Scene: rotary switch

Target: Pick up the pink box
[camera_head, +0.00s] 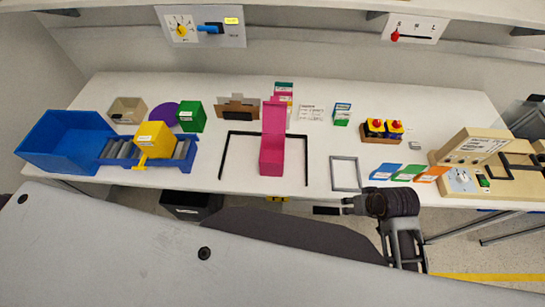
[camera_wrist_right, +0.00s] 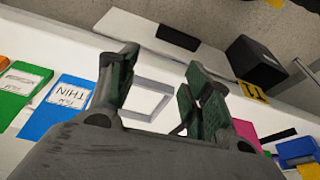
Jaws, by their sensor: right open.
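The pink box (camera_head: 271,156) stands upright-lidded on the white table, inside a black U-shaped outline, near the middle of the head view. Part of it shows at the lower right of the right wrist view (camera_wrist_right: 247,132), partly behind a finger. My right gripper (camera_head: 328,209) is off the table's front edge, to the right of and nearer than the pink box, apart from it. In the right wrist view its fingers (camera_wrist_right: 160,78) are spread with nothing held between them. My left gripper does not show.
A grey square frame (camera_head: 346,187) lies right of the pink box. Blue, green and orange cards (camera_head: 409,172) lie farther right. A yellow box (camera_head: 154,139) sits on a roller rack beside a blue bin (camera_head: 70,167) at left. Black tape (camera_head: 226,158) borders the pink box.

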